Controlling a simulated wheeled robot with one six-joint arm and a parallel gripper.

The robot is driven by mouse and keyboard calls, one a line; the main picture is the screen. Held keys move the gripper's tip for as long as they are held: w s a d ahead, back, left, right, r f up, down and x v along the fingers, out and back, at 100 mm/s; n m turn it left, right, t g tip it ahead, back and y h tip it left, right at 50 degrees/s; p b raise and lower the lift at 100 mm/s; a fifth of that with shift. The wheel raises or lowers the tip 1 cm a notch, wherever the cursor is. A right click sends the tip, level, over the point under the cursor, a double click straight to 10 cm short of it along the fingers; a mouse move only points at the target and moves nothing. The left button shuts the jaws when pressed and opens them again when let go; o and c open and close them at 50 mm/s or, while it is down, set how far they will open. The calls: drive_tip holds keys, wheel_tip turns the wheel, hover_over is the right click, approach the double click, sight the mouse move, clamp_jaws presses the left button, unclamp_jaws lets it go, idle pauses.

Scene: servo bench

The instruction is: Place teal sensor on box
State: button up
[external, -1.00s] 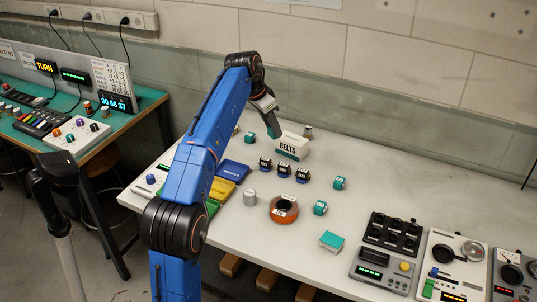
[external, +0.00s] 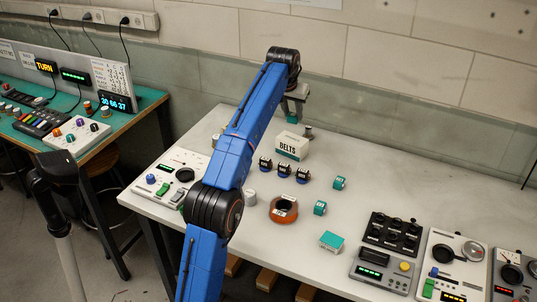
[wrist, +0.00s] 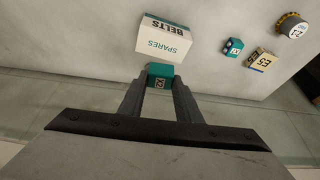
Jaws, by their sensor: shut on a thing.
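My gripper (wrist: 158,88) is shut on the teal sensor (wrist: 160,70), a small teal block with a pale marked label between the fingertips. In the external view the gripper (external: 292,108) is raised behind the box, with a bit of the teal sensor (external: 292,118) showing below it. The box (external: 291,146) is white with a teal band and reads BELTS; it stands upright on the bench. In the wrist view the box (wrist: 163,38) lies just beyond the fingertips, its SPARES face toward me. I cannot tell whether sensor and box touch.
A grey cylinder (external: 308,132) stands beside the box. Other teal pieces (external: 340,183) and an orange ring (external: 284,209) lie nearer. The wrist view shows a tan block (wrist: 262,60) and another teal block (wrist: 232,47).

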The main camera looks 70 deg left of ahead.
drive_tip(key=shift+f, duration=3.6)
drive_tip(key=o, duration=1)
drive_tip(key=shift+f, duration=0.1)
drive_tip(key=v, duration=1.2)
